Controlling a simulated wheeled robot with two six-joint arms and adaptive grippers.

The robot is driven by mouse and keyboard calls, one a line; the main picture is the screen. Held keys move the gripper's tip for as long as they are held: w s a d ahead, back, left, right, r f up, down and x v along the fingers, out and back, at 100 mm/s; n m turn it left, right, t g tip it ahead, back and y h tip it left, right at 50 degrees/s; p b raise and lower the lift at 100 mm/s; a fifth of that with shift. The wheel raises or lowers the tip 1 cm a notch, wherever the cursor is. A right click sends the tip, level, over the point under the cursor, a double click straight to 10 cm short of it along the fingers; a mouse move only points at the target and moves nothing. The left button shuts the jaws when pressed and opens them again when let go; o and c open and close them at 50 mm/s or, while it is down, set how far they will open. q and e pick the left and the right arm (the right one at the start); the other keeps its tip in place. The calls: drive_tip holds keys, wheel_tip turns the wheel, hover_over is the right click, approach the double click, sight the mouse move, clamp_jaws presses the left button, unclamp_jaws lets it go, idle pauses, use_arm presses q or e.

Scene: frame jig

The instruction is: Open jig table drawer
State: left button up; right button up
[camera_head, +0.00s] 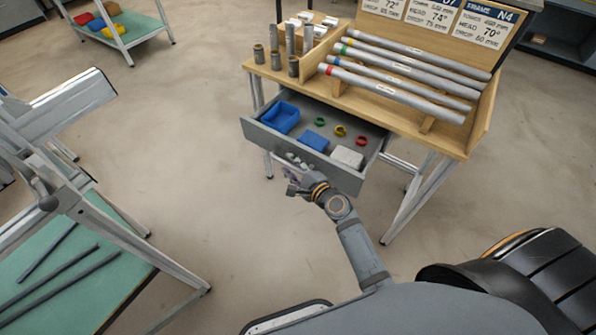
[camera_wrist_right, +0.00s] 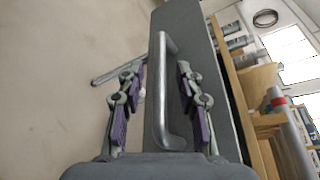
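The jig table drawer (camera_head: 262,136) is pulled out from under the wooden jig table top (camera_head: 395,115), and its inside shows in the head view. In the right wrist view its grey front (camera_wrist_right: 195,30) carries a metal bar handle (camera_wrist_right: 163,95). My right gripper (camera_head: 297,176) is at the drawer front in the head view. In the right wrist view its two purple-padded fingers (camera_wrist_right: 162,100) stand apart on either side of the handle, with gaps showing, so it looks open around the bar. My left gripper is not in view.
The drawer holds a blue bin (camera_head: 280,117), a blue block (camera_head: 314,141), a white block (camera_head: 347,157) and coloured rings (camera_head: 340,130). Grey tubes (camera_head: 400,75) lie on the table top. A green-topped bench (camera_head: 75,265) stands at left. Floor (camera_head: 200,190) between is clear.

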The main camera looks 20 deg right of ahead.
drive_tip(key=v, duration=1.1)
drive_tip(key=shift+s, duration=0.1)
drive_tip(key=s+d+f+n+g+h+p, duration=0.2)
drive_tip(key=s+d+f+n+g+p, duration=0.25)
drive_tip(key=f, duration=0.85)
drive_tip(key=s+d+f+n+g+h+p, duration=0.25)
drive_tip(key=s+f+n, duration=0.45)
drive_tip(key=f, duration=0.5)
drive_tip(key=s+d+f+n+g+p, duration=0.1)
drive_tip(key=s+f+n+g, duration=0.2)
drive_tip(key=s, duration=0.8)
drive_tip(key=s+d+f+n+g+h+p, duration=0.1)
drive_tip(key=s+d+f+n+g, duration=0.1)
drive_tip(key=s+f+n, duration=0.4)
drive_tip(key=s+f+g, duration=0.1)
drive_tip(key=s, duration=0.4)
drive_tip(key=shift+s+d+n+p, duration=0.15)
drive_tip(key=shift+s+n+p, duration=0.1)
drive_tip(key=shift+n+p, duration=0.1)
